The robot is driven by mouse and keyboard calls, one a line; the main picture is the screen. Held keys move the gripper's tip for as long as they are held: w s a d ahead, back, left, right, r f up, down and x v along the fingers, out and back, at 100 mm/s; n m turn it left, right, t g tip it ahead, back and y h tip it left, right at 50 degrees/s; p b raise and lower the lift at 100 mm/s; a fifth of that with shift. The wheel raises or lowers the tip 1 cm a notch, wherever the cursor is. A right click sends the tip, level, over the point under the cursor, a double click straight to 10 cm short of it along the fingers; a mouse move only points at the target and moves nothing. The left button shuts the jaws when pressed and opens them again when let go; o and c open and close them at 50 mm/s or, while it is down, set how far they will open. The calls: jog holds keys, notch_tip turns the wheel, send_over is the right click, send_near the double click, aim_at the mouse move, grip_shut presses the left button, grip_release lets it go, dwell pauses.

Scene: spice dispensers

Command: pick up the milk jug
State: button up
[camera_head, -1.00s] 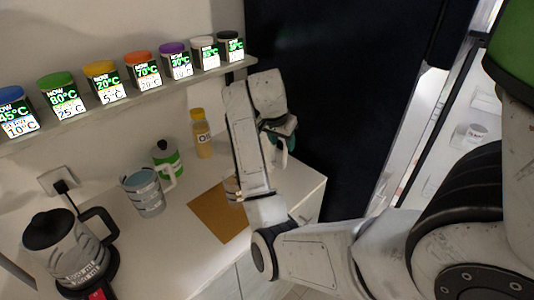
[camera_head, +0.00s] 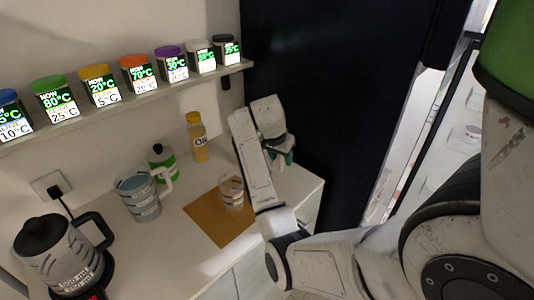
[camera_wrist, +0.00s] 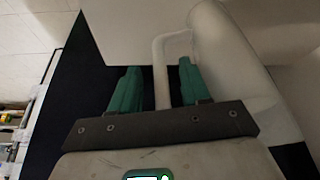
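In the wrist view, my gripper (camera_wrist: 157,88) has its two green fingers apart, one on each side of a thin white handle (camera_wrist: 160,72). Gaps show between the handle and both fingers. The handle joins a large smooth white rounded body (camera_wrist: 235,60) at right, which looks like the milk jug. In the head view, my gripper (camera_head: 287,158) is at the counter's far right end, by the dark panel. My own arm covers most of that spot, and I cannot make out the white jug there.
A glass (camera_head: 231,193) stands on a brown board (camera_head: 206,217). A grey jug (camera_head: 139,197), a green and white container (camera_head: 161,160), an oil bottle (camera_head: 197,137) and a kettle (camera_head: 60,255) stand to the left. A shelf (camera_head: 120,100) of spice jars runs above. A dark panel (camera_head: 325,110) rises at right.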

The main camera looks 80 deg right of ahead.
grip_shut()
jog(key=shift+r, duration=0.1)
dwell(1.2)
